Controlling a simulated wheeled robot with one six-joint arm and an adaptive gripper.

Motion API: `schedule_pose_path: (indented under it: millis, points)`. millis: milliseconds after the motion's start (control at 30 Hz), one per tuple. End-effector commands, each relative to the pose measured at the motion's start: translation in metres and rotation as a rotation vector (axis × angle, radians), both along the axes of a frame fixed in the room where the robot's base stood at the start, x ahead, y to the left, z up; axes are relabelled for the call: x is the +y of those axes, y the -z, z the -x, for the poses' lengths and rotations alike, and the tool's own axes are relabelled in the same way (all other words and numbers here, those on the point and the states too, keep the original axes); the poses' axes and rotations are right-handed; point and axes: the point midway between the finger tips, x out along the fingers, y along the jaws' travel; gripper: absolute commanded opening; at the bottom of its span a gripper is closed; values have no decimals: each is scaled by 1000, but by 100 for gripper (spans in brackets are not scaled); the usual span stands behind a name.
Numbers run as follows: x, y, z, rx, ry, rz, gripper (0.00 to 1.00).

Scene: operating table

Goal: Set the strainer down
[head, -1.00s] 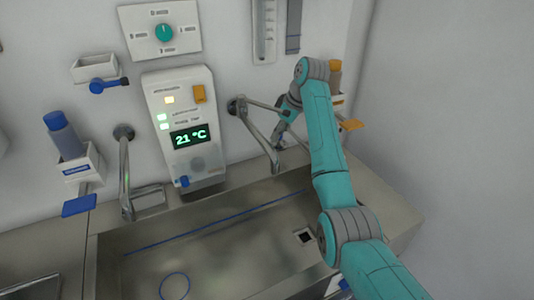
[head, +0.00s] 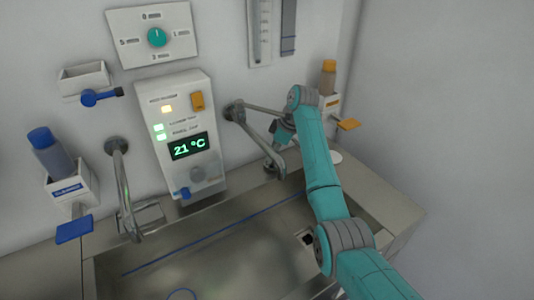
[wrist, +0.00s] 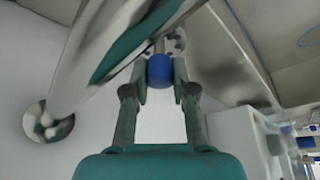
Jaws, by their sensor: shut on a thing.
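My gripper (wrist: 160,88) is shut on the blue knob (wrist: 159,71) of what seems to be the strainer, with one finger on each side. A thin metal stem (wrist: 159,46) runs from the knob to a grey piece with dark holes (wrist: 175,41), partly covered by a steel tap pipe. In the head view my arm reaches over the right part of the sink, and the gripper's end is beside the right tap and mostly hidden. I cannot make out the strainer in the head view. Whether it touches any surface cannot be told.
The right wall tap (head: 262,142) is close to my gripper; its pipe also fills the upper left of the wrist view (wrist: 110,60). The steel sink basin (head: 215,255) has a dark drain (head: 307,239). An orange-capped dispenser (head: 328,78) and a pale disc (head: 335,157) are right of my arm.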

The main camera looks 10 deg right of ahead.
Motion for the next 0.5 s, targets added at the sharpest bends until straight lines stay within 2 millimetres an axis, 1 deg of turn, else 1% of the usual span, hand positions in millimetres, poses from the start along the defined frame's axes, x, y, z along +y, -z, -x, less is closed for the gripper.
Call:
schedule_pose_path:
  millis: [67, 267, 500]
  points:
    - [-3, 3, 0, -2, 1, 0, 0]
    - [-2, 2, 0, -2, 0, 0, 0]
    - [-2, 8, 0, -1, -1, 1, 0]
